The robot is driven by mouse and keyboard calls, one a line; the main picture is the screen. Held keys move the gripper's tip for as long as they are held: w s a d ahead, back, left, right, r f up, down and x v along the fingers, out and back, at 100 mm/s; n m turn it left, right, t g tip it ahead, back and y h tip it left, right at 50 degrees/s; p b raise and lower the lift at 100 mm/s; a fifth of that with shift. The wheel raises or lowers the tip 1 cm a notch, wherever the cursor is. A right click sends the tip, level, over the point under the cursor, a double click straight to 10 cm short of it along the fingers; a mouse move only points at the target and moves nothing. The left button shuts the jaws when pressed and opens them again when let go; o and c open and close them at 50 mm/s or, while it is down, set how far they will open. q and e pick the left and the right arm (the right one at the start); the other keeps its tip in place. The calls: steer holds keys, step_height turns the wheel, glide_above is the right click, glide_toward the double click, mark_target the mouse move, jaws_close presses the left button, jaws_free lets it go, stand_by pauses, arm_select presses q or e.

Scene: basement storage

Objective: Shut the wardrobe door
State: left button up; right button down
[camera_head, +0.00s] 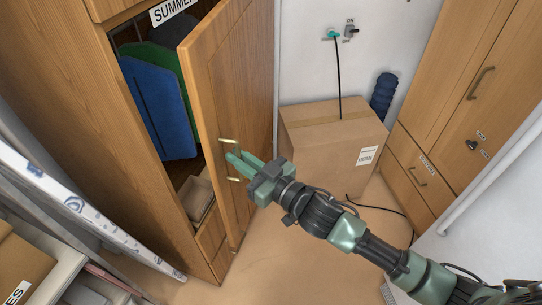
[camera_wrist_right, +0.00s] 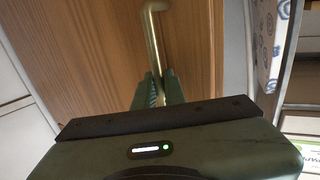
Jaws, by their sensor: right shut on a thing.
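The wooden wardrobe (camera_head: 90,110) stands at the left in the head view. Its door (camera_head: 235,85) is partly open, swung out toward the middle of the room. My right gripper (camera_head: 235,165) is at the door's face, shut on the brass door handle (camera_head: 229,141). The handle also shows in the right wrist view (camera_wrist_right: 152,35), running down between the two fingers (camera_wrist_right: 158,88), with the wooden door (camera_wrist_right: 105,45) behind it. The fingers hide the middle of the handle in the head view. My left gripper is not in view.
Blue and green items (camera_head: 158,105) and a small box (camera_head: 196,197) are inside the wardrobe. A cardboard box (camera_head: 330,140) stands behind my right arm. Another wooden cabinet (camera_head: 465,90) is at the right. Shelving with a carton (camera_head: 22,265) is at lower left. Floor shows between them.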

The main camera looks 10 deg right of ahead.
steer(key=w+a+b, duration=0.2)
steer(key=w+a, duration=0.3)
steer(key=a, duration=0.7)
steer(key=shift+a, duration=0.3)
